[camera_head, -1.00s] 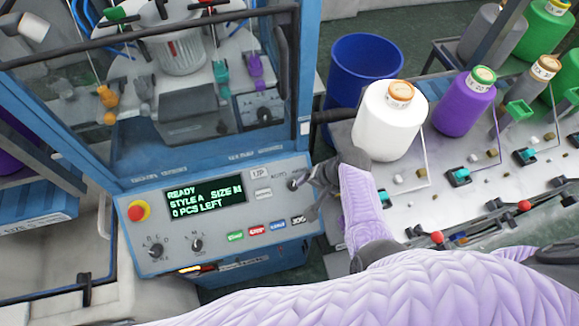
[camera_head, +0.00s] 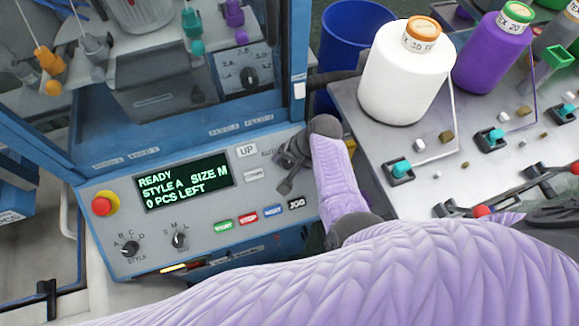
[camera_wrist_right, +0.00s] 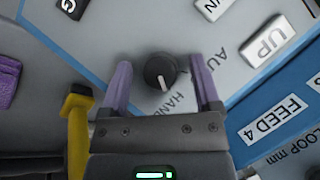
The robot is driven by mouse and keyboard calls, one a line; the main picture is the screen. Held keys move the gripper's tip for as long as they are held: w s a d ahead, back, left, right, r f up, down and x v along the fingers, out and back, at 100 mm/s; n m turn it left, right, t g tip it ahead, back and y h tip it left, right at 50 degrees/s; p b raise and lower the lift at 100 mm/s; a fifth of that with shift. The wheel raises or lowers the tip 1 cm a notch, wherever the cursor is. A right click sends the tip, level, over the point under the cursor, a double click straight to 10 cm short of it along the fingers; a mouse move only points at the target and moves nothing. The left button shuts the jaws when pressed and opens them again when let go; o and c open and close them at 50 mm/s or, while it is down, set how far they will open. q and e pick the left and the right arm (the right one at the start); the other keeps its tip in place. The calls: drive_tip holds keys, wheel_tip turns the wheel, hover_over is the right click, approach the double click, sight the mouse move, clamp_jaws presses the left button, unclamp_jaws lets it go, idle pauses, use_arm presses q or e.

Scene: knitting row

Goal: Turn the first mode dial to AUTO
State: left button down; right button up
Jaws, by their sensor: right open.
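The mode dial (camera_wrist_right: 160,72) is a round black knob with a white pointer line, on the grey control panel (camera_wrist_right: 55,50). In the right wrist view its line points down toward the HAND label (camera_wrist_right: 179,104); the AUTO label (camera_wrist_right: 203,75) is to its right. My right gripper (camera_wrist_right: 160,62) is open, with one lavender finger on each side of the knob and gaps visible. In the head view my right gripper (camera_head: 281,172) covers the dial at the panel's right end. My left gripper is not in view.
The panel's display (camera_head: 185,182) reads READY, STYLE A, SIZE M, 0 PCS LEFT. The UP button (camera_head: 247,150) and JOG button (camera_head: 296,204) are close to my gripper. A red emergency button (camera_head: 102,206) is at the left. A white yarn cone (camera_head: 402,75) stands right of the panel.

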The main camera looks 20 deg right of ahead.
clamp_jaws()
idle(0.3)
drive_tip(key=shift+r+n+g+h+p, duration=0.15)
drive_tip(key=shift+n+g+h+p, duration=0.15)
drive_tip(key=shift+n+h+p, duration=0.6)
drive_tip(key=n+p, duration=0.1)
drive_tip(key=n, duration=0.1)
drive_tip(key=shift+a+n+h, duration=0.15)
drive_tip(key=shift+n+h, duration=0.25)
drive_tip(key=n+h, duration=0.1)
drive_tip(key=n, duration=0.1)
drive_tip(key=shift+n+h+p, duration=0.3)
drive_tip(key=shift+n+p, duration=0.05)
drive_tip(key=shift+n, duration=0.05)
drive_tip(key=shift+a+n+h, duration=0.15)
drive_tip(key=shift+n+h, duration=0.65)
drive_tip(key=shift+n, duration=0.4)
